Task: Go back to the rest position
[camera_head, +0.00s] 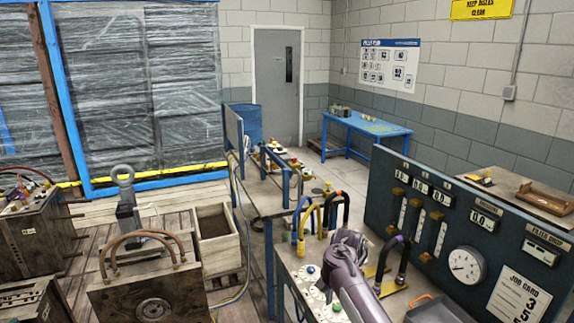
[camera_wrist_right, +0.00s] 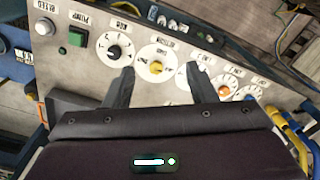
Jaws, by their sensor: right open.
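My right gripper (camera_wrist_right: 160,82) is open and empty in the right wrist view, its two dark fingers spread apart over a pale control panel (camera_wrist_right: 75,85). A yellow knob (camera_wrist_right: 156,67) shows between the fingers and a black knob (camera_wrist_right: 115,52) lies by the left finger. Whether the fingertips touch the panel I cannot tell. In the head view my grey right arm (camera_head: 355,275) reaches up from the bottom edge over the bench panel (camera_head: 288,265), and its fingers are hidden. My left gripper is not in view.
Looped hoses in yellow (camera_head: 301,230) and black (camera_head: 345,212) stand just beyond my right arm. A dark gauge board (camera_head: 440,240) stands close on its right. Floor shows toward the grey door (camera_head: 277,85).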

